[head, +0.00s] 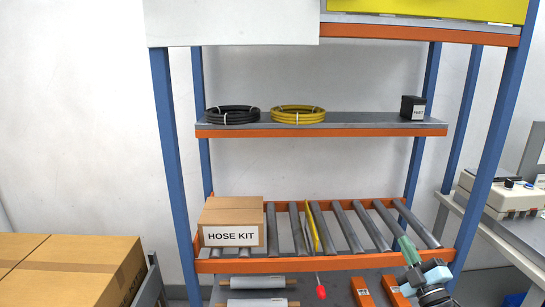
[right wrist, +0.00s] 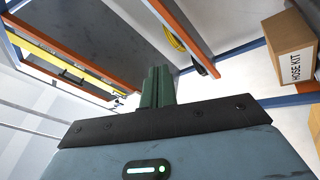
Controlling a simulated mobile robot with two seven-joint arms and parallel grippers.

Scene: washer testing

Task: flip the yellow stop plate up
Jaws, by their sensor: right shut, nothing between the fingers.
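The yellow stop plate (head: 312,228) shows in the head view as a thin yellow strip, seen nearly edge-on, among the grey rollers right of the HOSE KIT box. A red knob (head: 320,292) shows at the front, just below the orange front rail near the plate. My right gripper (head: 405,246) has green fingers, shut and empty, over the right front part of the roller shelf, well right of the plate and knob. Its shut fingers also show in the right wrist view (right wrist: 157,87). The plate cannot be made out there. My left gripper is not in view.
The HOSE KIT box (head: 232,222) sits on the rollers at left; it also shows in the right wrist view (right wrist: 289,45). The shelf above (head: 350,131) holds black and yellow hose coils and a small black box. Blue rack posts (head: 487,150) stand at the sides.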

